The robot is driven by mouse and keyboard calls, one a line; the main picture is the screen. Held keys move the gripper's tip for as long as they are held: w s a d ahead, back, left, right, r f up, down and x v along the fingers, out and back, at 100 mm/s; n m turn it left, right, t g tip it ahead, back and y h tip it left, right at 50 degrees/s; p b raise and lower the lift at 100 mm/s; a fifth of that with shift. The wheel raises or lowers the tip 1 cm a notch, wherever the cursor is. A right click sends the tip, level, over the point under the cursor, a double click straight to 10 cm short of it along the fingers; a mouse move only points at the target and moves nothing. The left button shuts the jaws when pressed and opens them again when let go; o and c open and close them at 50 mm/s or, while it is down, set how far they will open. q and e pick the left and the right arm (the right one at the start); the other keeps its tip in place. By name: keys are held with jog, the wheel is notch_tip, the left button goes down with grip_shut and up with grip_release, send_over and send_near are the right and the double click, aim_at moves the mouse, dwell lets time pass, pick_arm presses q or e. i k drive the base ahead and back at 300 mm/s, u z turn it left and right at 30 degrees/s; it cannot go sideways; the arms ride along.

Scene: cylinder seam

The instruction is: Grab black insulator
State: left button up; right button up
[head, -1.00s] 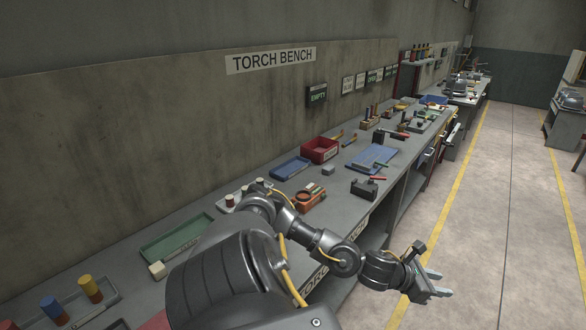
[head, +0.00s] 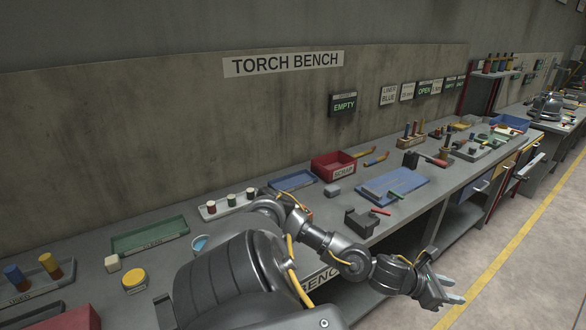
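I cannot make out a black insulator for certain. A white holder (head: 227,209) on the bench bears small upright cylinders with pale tops; one is red (head: 211,207) and one is green (head: 231,201). The far one (head: 250,194) is too small to tell its colour. My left gripper (head: 455,290) is at the lower right, past the bench's front edge over the floor. Its fingers look apart and empty, far from the holder. My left arm covers part of the bench. My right gripper is not in view.
The bench (head: 80,250) runs along the wall. A green tray (head: 150,237), a blue tray (head: 292,181), a red scrap bin (head: 333,166), a blue mat (head: 393,186) and a black block fixture (head: 362,221) stand on it. A yellow round item (head: 134,279) lies at the left.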

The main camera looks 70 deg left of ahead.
aim_at(250, 192)
jog(key=u, duration=0.45)
jog(key=i, duration=1.8)
jog(key=u, duration=1.9)
jog(key=i, duration=1.05)
jog(key=u, duration=1.1)
